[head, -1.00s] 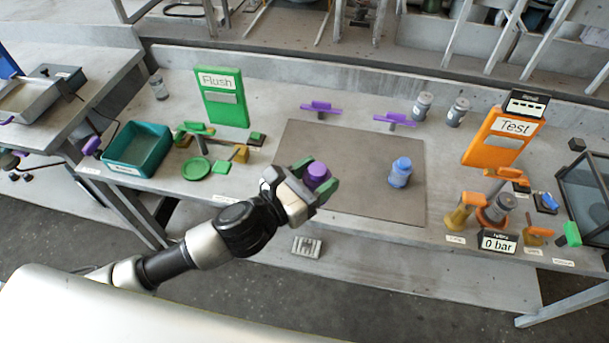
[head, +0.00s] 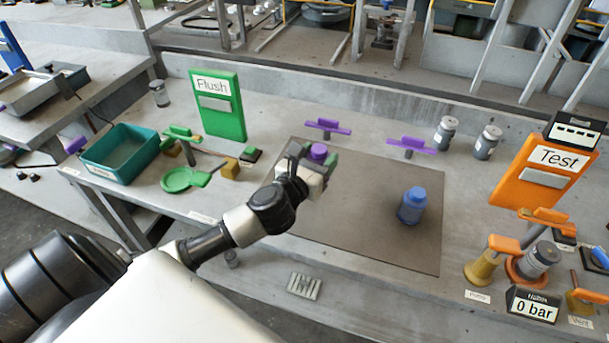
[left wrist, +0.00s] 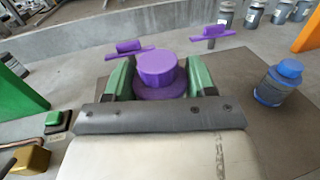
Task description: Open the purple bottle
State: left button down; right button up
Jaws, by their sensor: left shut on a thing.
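The purple bottle (head: 318,152) is at the left part of the dark mat, held by my left gripper (head: 316,164). In the left wrist view, the purple bottle's cap and shoulder (left wrist: 158,70) show upright between the green fingers of my left gripper (left wrist: 160,84). The fingers are shut on the bottle below its cap. The cap is on the bottle. The bottle's lower part is hidden by the gripper, so I cannot tell whether it touches the mat. My right gripper is in neither view.
A blue bottle (head: 412,206) stands on the dark mat (head: 370,245) to the right. Two purple-handled tools (head: 328,128) (head: 411,144) stand behind the mat. A green Flush panel (head: 217,110) and teal bin (head: 122,150) are left. An orange Test panel (head: 540,180) is right.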

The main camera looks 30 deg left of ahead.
pick_arm(q)
jog(key=a+f+b, duration=0.1)
jog(key=f, duration=0.1)
jog(key=a+f, duration=0.2)
jog(key=a+f+b, duration=0.1)
jog(key=a+f, duration=0.1)
jog(key=f, duration=0.1)
jog(key=shift+w+a+b, duration=0.1)
jog(key=shift+w+b, duration=0.2)
jog(key=shift+f, duration=0.2)
jog(key=shift+r, duration=0.1)
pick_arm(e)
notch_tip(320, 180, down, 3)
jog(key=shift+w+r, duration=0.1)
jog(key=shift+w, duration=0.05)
pick_arm(q)
jog(key=shift+f, duration=0.25)
jog(key=shift+c, duration=1.8)
grip_release()
jog(key=shift+r, duration=0.1)
